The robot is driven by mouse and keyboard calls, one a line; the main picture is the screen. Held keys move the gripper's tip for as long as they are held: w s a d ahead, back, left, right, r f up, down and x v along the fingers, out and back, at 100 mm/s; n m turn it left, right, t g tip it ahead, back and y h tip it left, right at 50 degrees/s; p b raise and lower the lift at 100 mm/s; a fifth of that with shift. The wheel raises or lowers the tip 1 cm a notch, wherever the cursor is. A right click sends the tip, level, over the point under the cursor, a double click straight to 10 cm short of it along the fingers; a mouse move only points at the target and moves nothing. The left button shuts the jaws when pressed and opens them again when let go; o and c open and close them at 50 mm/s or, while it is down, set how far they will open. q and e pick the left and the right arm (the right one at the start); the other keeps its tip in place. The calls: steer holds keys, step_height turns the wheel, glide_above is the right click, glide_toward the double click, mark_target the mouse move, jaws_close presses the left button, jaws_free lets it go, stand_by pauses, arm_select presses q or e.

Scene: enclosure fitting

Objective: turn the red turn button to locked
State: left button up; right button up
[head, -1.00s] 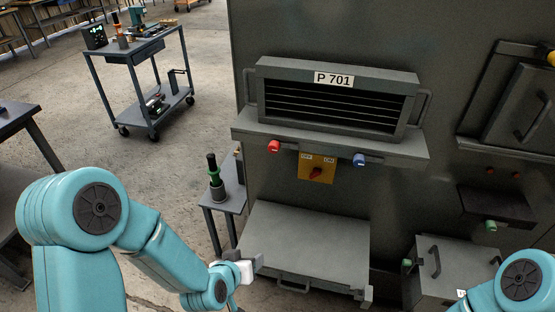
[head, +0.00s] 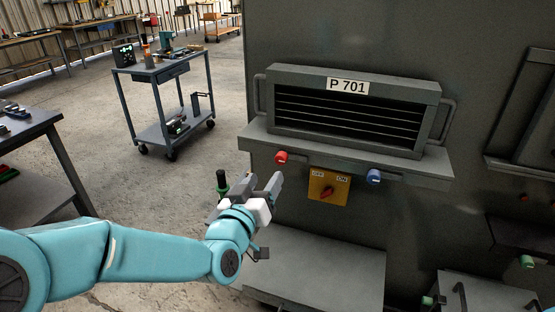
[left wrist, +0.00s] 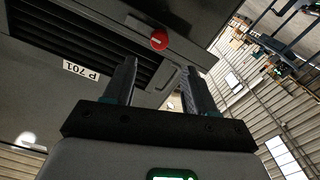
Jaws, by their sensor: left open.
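The red turn button (head: 281,157) is a round knob with a small pale mark on its face, at the left end of the ledge under the P 701 rack. The mark is too small to read for its setting. My left gripper (head: 258,182) is open and empty, left of and below the button in the head view, apart from it. In the left wrist view the red button (left wrist: 159,41) shows just beyond and between the open fingertips (left wrist: 158,72). My right gripper is out of view.
A blue button (head: 374,176) sits further right on the ledge. A yellow plate with a red rotary switch (head: 328,187) is between them, lower. A grey box (head: 330,265) stands below.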

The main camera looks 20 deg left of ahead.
mark_target(279, 159)
arm_select(q)
steer(key=w, duration=0.2)
steer(key=w+p, duration=0.1)
steer(key=w, duration=0.5)
steer(key=shift+w+d+p, duration=0.2)
steer(key=shift+d+p, duration=0.1)
steer(key=shift+p, duration=0.05)
jaws_close()
